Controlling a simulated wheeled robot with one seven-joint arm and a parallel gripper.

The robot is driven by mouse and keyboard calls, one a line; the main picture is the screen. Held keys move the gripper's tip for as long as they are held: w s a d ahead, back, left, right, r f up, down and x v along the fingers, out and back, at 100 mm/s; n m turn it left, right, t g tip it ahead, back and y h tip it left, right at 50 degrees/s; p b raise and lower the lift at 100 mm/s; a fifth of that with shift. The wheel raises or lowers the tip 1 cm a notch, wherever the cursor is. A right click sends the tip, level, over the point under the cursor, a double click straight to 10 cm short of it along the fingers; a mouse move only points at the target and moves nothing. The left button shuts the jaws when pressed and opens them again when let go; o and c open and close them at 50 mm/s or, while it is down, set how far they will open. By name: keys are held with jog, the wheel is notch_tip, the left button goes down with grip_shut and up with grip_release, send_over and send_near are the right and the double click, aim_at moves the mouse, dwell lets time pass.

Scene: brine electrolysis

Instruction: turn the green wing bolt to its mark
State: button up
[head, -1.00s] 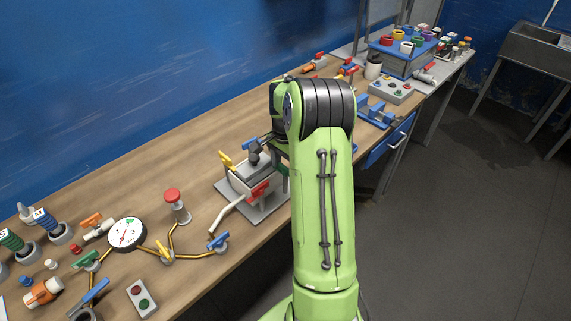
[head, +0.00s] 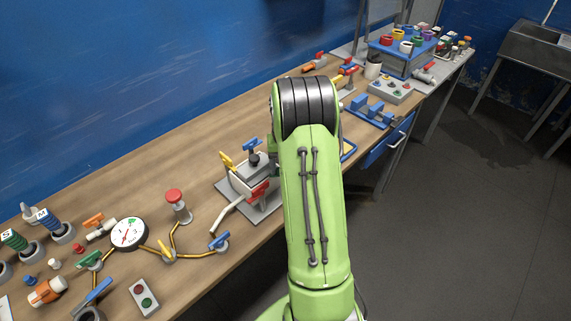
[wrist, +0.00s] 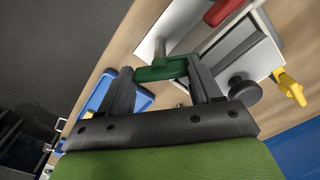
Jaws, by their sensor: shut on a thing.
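The green wing bolt (wrist: 160,69) shows in the wrist view between the fingertips of my gripper (wrist: 160,67). My gripper is shut on it, one finger at each end of its wing. It sits by the edge of a grey and white clamp-like fixture (wrist: 232,50). In the head view the fixture (head: 240,190) stands on the bench, and my arm hides the green wing bolt and my gripper. I cannot make out the bolt's mark in either view.
The fixture also carries a yellow wing (head: 227,160), a blue wing (head: 250,145) and a red one (head: 258,192). A blue frame (wrist: 97,97) lies near my left finger. A gauge (head: 129,233) and several valves stand at left.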

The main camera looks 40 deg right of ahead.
jog(key=n, duration=0.4)
jog(key=shift+n, duration=1.8)
jog(key=shift+r+n, duration=0.1)
jog(key=shift+n, duration=0.2)
jog(key=o, duration=1.1)
jog(key=shift+c, duration=0.2)
notch_tip(320, 180, up, 16)
jog(key=p, duration=0.2)
jog(key=shift+f, duration=0.2)
